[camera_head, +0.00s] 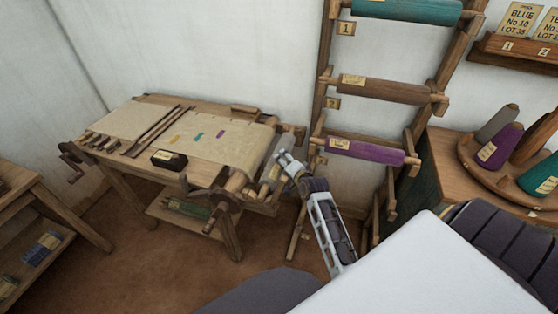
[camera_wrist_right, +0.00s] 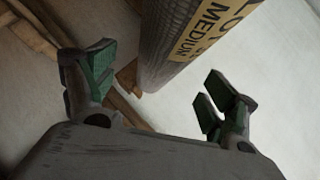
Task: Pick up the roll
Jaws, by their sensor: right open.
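A grey roll (camera_wrist_right: 180,40) with a yellow label reading "LOT" and "MEDIUM" is in the right wrist view. Its near end lies ahead of and between the fingers of my right gripper (camera_wrist_right: 158,82), apart from both; its far part runs out of the frame. In the head view my right gripper (camera_head: 281,160) is at the right end of the loom, beside a pale grey roll (camera_head: 272,172) that it partly covers. The gripper is open, with green-padded fingers spread. My left gripper is not in view.
The wooden loom table (camera_head: 115,168) carries cloth and a dark box (camera_head: 169,160). A rack on the right holds teal (camera_head: 405,10), brown (camera_head: 385,90) and purple (camera_head: 365,151) rolls. Yarn cones (camera_head: 500,147) stand on a table far right.

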